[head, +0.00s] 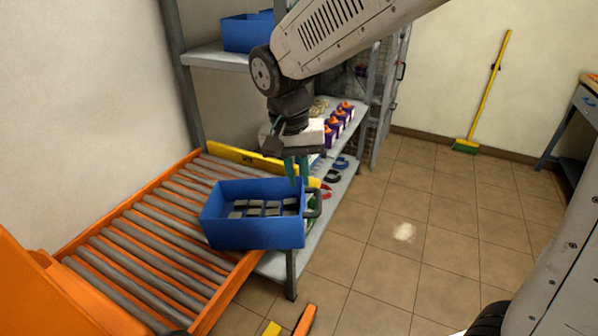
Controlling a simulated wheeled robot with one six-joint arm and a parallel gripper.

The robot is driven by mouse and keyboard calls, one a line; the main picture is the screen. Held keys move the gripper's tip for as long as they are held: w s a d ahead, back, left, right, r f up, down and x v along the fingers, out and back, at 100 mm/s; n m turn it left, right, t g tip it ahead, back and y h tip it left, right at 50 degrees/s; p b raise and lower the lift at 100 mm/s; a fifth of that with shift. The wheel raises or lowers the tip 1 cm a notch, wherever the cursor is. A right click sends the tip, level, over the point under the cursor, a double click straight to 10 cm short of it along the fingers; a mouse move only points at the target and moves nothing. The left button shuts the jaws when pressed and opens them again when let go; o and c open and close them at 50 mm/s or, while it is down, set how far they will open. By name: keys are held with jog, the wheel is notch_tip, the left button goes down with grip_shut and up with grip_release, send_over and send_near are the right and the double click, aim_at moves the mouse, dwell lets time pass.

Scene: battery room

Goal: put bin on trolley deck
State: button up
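The blue bin (254,234) is an open box with several dark grey blocks in it and a dark handle (316,203) on its right side. It is upright, at the right edge of the orange trolley's roller deck (150,237), in front of the grey shelf. I cannot tell whether it rests on the rollers or the shelf or hangs just above. My gripper (297,180) points down at the bin's back right corner, close to the handle. Its two teal fingers have a narrow gap between them; whether they grip the bin or handle is unclear.
A yellow bar (243,159) edges the far end of the deck. Tiled floor (400,205) is open at right, with a broom (487,90) against the wall.

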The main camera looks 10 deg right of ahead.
aim_at(302, 202)
jog(key=shift+f, duration=0.1)
jog(key=f, duration=0.5)
jog(key=d+f, duration=0.1)
jog(key=f, duration=0.1)
jog(key=shift+s+f, duration=0.2)
jog(key=shift+f, duration=0.1)
grip_shut()
